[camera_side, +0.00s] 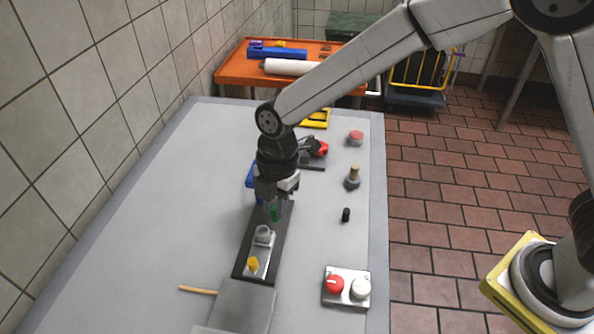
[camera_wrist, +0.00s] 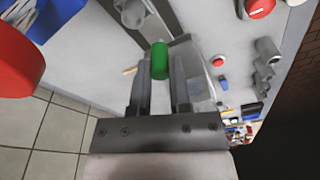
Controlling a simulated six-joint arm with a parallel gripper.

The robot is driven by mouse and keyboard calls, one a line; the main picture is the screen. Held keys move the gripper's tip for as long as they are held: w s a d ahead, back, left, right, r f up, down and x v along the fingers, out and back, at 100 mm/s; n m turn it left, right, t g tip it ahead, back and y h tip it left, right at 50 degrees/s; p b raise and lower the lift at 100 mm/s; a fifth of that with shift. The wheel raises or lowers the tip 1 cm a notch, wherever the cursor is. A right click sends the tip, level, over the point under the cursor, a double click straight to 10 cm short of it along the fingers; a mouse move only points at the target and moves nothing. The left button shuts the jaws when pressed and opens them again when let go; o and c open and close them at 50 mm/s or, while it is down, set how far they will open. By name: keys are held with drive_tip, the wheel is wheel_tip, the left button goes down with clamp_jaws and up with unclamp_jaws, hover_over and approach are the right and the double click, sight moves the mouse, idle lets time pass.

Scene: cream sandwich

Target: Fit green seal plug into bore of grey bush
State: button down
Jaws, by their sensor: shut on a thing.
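My gripper (camera_side: 275,199) is shut on the green seal plug (camera_side: 275,212). It holds the plug above the far part of a dark base plate (camera_side: 247,255). In the wrist view the plug (camera_wrist: 160,61) sits between the two fingertips (camera_wrist: 160,80). The grey bush (camera_side: 263,234) stands upright on a light block on the plate, just nearer the camera than the plug. The plug is apart from the bush. In the wrist view a grey round part at the top, probably the bush (camera_wrist: 130,14), is cut by the frame edge. I cannot see into its bore.
A yellow part (camera_side: 253,263) sits near the bush. A control box with red and white buttons (camera_side: 346,287), a small black cylinder (camera_side: 346,214) and a knobbed grey part (camera_side: 352,178) stand right. A wooden stick (camera_side: 197,290) lies left.

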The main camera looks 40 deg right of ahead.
drive_tip(key=shift+w+a+f, duration=0.25)
drive_tip(key=shift+w+f, duration=0.2)
drive_tip(key=shift+f, duration=0.15)
drive_tip(key=shift+w+a+f, duration=0.2)
drive_tip(key=shift+w+f, duration=0.2)
drive_tip(key=shift+f, duration=0.2)
drive_tip(key=shift+w+a+f, duration=0.25)
drive_tip(key=shift+w+f, duration=0.2)
drive_tip(key=shift+f, duration=0.15)
drive_tip(key=shift+w+a+f, duration=0.1)
drive_tip(key=shift+w+f, duration=0.15)
drive_tip(key=shift+f, duration=1.55)
drive_tip(key=shift+f, duration=0.1)
drive_tip(key=c, duration=0.6)
unclamp_jaws()
drive_tip(key=shift+o, duration=0.2)
wheel_tip(320, 180, up, 12)
drive_tip(key=d, duration=0.1)
drive_tip(key=shift+w+d, duration=0.3)
drive_tip(key=shift+d, duration=0.05)
